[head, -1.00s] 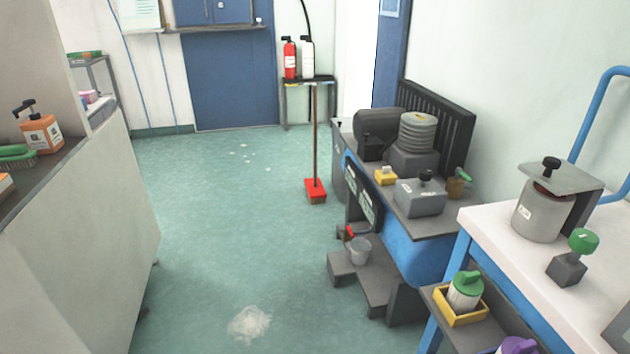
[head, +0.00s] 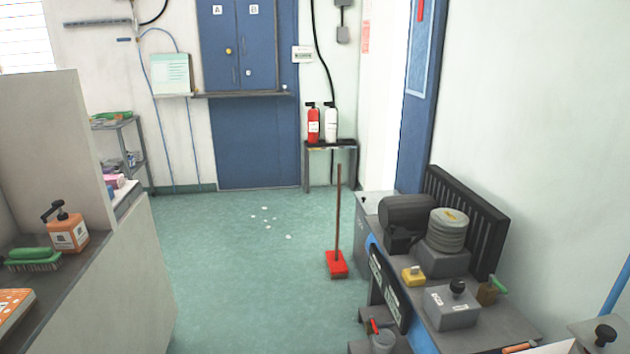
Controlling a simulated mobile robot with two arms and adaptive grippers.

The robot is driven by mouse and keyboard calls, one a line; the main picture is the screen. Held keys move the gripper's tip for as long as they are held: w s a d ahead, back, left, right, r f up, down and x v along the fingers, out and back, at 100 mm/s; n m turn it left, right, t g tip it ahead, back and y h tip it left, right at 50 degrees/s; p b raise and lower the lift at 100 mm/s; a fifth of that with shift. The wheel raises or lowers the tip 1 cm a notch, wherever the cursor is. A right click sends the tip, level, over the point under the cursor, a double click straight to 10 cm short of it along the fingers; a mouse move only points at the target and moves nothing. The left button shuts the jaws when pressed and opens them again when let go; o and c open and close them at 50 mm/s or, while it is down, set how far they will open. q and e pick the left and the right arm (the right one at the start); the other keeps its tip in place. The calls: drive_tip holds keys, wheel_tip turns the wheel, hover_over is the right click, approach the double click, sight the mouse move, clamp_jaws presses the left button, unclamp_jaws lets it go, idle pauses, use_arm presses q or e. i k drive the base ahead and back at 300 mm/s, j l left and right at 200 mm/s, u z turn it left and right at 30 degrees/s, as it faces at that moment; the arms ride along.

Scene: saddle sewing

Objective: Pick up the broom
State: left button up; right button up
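The broom (head: 337,225) stands upright on the green floor in the head view, right of the middle. It has a thin brown handle and a red head (head: 337,264) at the bottom. The handle's top end shows in front of the small stand by the far wall. Neither of my grippers is in view, so nothing of mine is seen near the broom.
A grey machine bench (head: 470,318) stands to the right of the broom. A pale counter (head: 120,265) stands at the left. Small white scraps (head: 266,218) lie on the floor. The stand (head: 330,146) with two extinguishers is behind.

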sight(337, 268)
drive_tip(key=i+j+u, duration=0.1)
drive_tip(key=i+u, duration=0.15)
drive_tip(key=i, duration=1.65)
